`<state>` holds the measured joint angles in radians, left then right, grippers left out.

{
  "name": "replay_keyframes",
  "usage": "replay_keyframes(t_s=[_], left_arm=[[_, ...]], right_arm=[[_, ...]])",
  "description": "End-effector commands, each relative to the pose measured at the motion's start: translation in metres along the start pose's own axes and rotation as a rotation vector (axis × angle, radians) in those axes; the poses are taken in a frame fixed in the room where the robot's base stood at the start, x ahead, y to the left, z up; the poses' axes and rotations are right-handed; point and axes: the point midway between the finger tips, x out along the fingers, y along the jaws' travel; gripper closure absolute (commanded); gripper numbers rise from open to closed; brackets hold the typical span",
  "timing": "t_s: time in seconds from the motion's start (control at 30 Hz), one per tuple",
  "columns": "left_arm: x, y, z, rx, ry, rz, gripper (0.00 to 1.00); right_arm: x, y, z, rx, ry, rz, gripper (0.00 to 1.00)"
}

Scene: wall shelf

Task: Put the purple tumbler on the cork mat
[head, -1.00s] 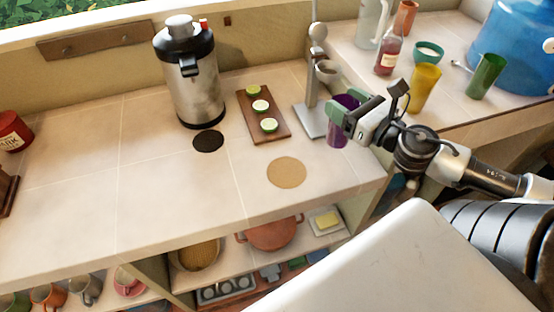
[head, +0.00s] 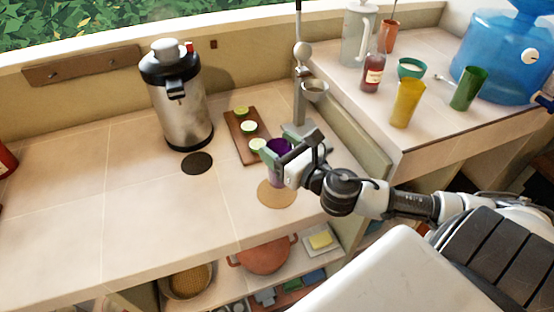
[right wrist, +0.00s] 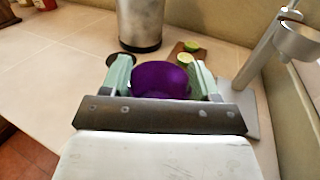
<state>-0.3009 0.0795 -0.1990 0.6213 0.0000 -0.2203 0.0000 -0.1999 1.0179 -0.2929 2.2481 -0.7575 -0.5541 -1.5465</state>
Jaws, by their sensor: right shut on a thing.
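The purple tumbler (head: 279,174) is held upright between the fingers of my right gripper (head: 277,152), which is shut on it. In the right wrist view the tumbler (right wrist: 160,80) sits between the two green fingers (right wrist: 162,78). The round cork mat (head: 272,197) lies on the counter. In the head view the tumbler overlaps the mat's upper part; I cannot tell whether its base touches the mat. In the right wrist view the mat is hidden. My left gripper is not in view.
A steel airpot (head: 183,110) stands behind the dark round mat (head: 197,163). A wooden board (head: 236,128) with lime slices and a metal stand (head: 300,95) are close to the gripper. A yellow tumbler (head: 407,102) and green tumbler (head: 468,90) stand on the right counter.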

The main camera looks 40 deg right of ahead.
Motion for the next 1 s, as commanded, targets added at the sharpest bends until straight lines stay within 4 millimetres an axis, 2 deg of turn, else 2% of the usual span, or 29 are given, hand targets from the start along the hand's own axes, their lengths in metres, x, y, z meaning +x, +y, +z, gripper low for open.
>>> replay_keyframes(t_s=[0.13, 0.4, 0.8, 0.83, 0.97, 1.0], left_arm=[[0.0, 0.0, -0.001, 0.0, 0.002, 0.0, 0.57], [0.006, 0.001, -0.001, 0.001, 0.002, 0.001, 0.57], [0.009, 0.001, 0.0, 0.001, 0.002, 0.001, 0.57], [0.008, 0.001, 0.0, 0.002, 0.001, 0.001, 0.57], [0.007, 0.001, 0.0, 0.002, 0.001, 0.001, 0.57], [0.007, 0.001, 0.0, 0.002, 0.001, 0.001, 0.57]], right_arm=[[0.004, 0.004, -0.006, 0.0, -0.001, 0.0, 0.88], [0.003, 0.004, -0.041, -0.001, 0.0, -0.001, 0.88], [0.003, 0.004, -0.045, -0.002, -0.001, 0.001, 0.88], [0.003, 0.004, -0.045, -0.001, 0.001, 0.001, 0.35], [0.003, 0.004, -0.045, -0.001, 0.001, 0.001, 0.15], [0.003, 0.004, -0.045, -0.001, 0.001, 0.001, 0.14]])
